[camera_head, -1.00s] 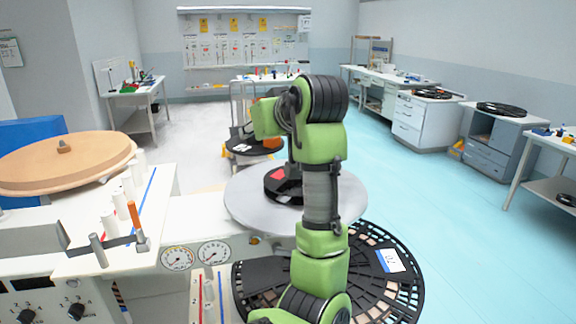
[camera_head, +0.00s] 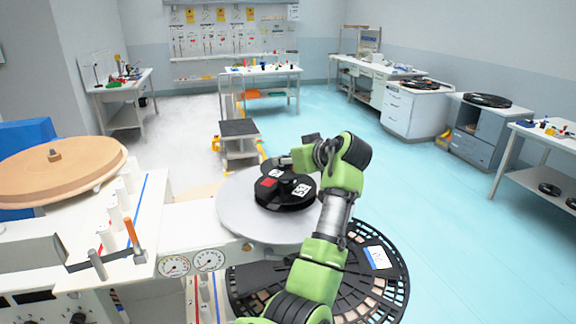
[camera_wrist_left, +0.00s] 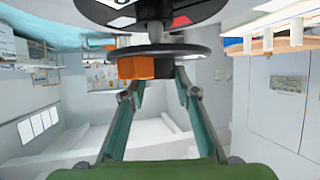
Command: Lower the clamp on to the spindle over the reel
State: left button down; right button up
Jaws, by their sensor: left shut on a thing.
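The black reel (camera_head: 285,193), with red and white label patches, lies on the round grey turntable (camera_head: 235,208). My left gripper (camera_head: 282,160) is at the reel's far side and above it. In the left wrist view my left gripper (camera_wrist_left: 155,75) is shut on the clamp (camera_wrist_left: 165,49), a dark disc with an orange block against it. The reel (camera_wrist_left: 215,8) shows at the top edge there. A grey spindle shaft (camera_wrist_left: 154,30) shows between reel and clamp disc, with a gap between them. The head view hardly shows the clamp. My right gripper is not in view.
A wooden disc (camera_head: 60,178) and white pegs stand on the console at left, with an orange-handled lever (camera_head: 131,235). A black slotted wheel (camera_head: 385,285) lies in front of the turntable. A low trolley (camera_head: 240,130) stands behind it. Blue floor at right is clear.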

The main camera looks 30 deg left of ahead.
aim_at(289, 169)
pick_arm(q)
notch_tip(289, 169, down, 3)
jog(key=shift+w+r+p, duration=0.1)
jog(key=shift+w+p, duration=0.05)
jog(key=shift+p, duration=0.9)
jog(key=shift+f, duration=0.2)
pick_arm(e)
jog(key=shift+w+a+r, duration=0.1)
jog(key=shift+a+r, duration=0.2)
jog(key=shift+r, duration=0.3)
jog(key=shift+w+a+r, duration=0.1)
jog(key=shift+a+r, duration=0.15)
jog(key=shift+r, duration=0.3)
pick_arm(q)
jog(key=shift+f, duration=0.15)
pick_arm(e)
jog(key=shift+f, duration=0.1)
pick_arm(q)
jog(key=c, duration=1.7)
grip_release()
jog(key=shift+o, duration=0.6)
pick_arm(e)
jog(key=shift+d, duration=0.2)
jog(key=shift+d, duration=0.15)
